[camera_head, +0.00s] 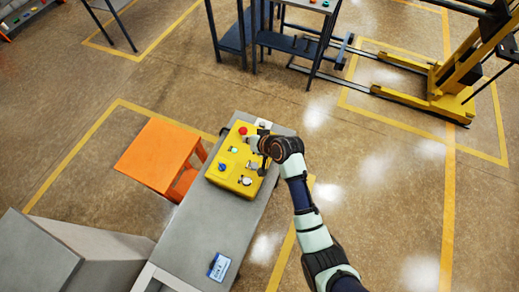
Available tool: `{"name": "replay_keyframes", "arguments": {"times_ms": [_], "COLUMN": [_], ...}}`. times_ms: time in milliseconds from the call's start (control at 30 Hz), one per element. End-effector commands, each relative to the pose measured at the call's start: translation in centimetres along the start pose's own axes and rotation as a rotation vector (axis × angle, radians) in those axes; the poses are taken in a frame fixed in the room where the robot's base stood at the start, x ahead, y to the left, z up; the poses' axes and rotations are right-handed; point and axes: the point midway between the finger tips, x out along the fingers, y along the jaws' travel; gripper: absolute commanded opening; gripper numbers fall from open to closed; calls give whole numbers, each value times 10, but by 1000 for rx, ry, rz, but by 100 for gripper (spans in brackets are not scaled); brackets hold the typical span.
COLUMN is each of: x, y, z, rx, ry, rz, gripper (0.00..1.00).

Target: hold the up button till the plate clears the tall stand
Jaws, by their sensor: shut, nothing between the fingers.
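A yellow control box (213,174) sits on a grey bench. Its top carries a red button (242,130), a green-lit button (233,149), a blue control (222,167) and a pale round control (246,181). My gripper (256,147) is shut and empty, over the right side of the box. Its wrist hides part of the box, and I cannot tell whether it touches a button. I cannot read which button is the up one. I cannot clearly make out the plate or the tall stand.
The grey bench (210,235) bears a blue-and-white tag (219,266). An orange stand (158,152) is left of it. A yellow lifting machine (437,95) stands at the upper right, and a dark-framed table (235,38) at the top. Open floor lies right of the bench.

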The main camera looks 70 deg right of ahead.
Motion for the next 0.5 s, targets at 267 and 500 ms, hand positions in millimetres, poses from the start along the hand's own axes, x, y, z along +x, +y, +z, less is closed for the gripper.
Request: {"name": "replay_keyframes", "arguments": {"times_ms": [267, 500], "x": [13, 13], "y": [69, 72], "z": [2, 2], "rx": [153, 163], "ry": [12, 12], "rz": [38, 40], "gripper": [0, 0]}}
